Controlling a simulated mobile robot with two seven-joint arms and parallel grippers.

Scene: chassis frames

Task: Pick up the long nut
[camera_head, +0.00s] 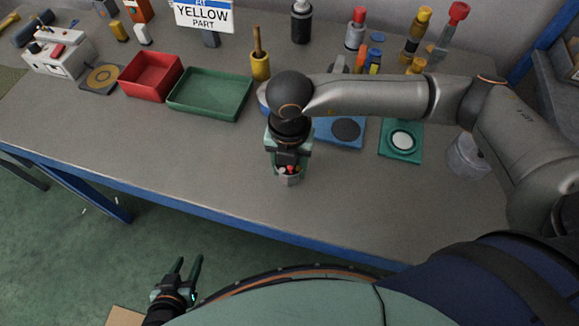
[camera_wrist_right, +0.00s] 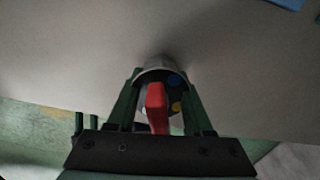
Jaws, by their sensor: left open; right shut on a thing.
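My right gripper (camera_head: 289,165) is shut on a grey rounded piece (camera_head: 289,180) near the front edge of the workbench. In the right wrist view the gripper's green fingers (camera_wrist_right: 161,88) lie on both sides of the grey piece (camera_wrist_right: 150,75). A red bar (camera_wrist_right: 156,105) and small blue and yellow parts show within the grey piece. I cannot tell for certain which of these is the long nut. I cannot tell whether the grey piece touches the bench. My left gripper (camera_head: 187,268) is open and empty, off the bench over the floor.
The grey workbench (camera_head: 130,140) has free room at front left. A red tray (camera_head: 152,76), a green tray (camera_head: 210,94), a blue plate (camera_head: 335,136) and a teal plate (camera_head: 402,141) lie behind. Several upright tools line the back. A clear round container (camera_head: 467,157) is at right.

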